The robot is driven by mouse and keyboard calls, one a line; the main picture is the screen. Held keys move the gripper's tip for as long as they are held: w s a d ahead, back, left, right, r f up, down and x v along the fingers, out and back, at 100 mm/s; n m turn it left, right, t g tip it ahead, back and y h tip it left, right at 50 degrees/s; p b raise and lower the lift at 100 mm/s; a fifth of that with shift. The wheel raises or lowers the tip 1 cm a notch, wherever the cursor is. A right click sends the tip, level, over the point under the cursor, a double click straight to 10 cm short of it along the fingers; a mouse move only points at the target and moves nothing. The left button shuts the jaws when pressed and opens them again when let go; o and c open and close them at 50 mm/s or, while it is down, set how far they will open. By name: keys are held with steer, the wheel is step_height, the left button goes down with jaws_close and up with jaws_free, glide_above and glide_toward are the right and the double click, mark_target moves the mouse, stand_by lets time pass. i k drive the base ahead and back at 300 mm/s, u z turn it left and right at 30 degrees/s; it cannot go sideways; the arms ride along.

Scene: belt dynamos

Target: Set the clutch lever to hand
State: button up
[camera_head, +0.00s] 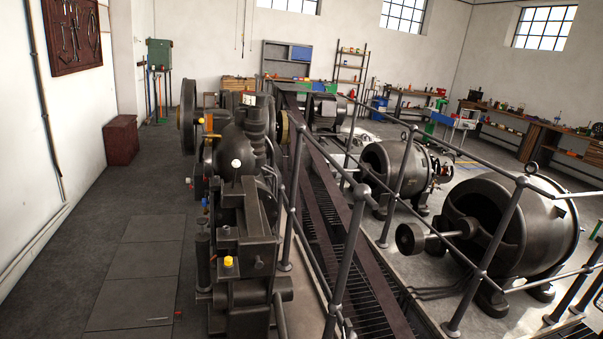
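My gripper is not in view. A dark engine (243,215) stands left of centre, with a flywheel (188,118) behind it. On and near it are a yellow knob (228,261), a white round knob or ball (236,163), a small orange handle (213,136) and small blue and red parts. I cannot tell which of these, if any, is the clutch lever, or how that lever is set. Long dark belts (335,190) run beside the engine. Two large dark dynamos (520,230) (396,168) stand to the right.
Metal railings (352,238) line the belt pit. The floor left of the engine has flat plates (140,265) and is mostly clear. A brown chest (121,140) and a red tool board (73,35) are at the left wall. Workbenches (530,128) and shelves stand at the back.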

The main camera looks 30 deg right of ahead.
mark_target(236, 163)
steer(key=z, duration=0.2)
steer(key=i, duration=0.5)
steer(key=z, duration=0.2)
steer(key=k, duration=0.95)
steer(key=z, duration=0.1)
steer(key=i, duration=2.1)
steer(key=z, duration=0.55)
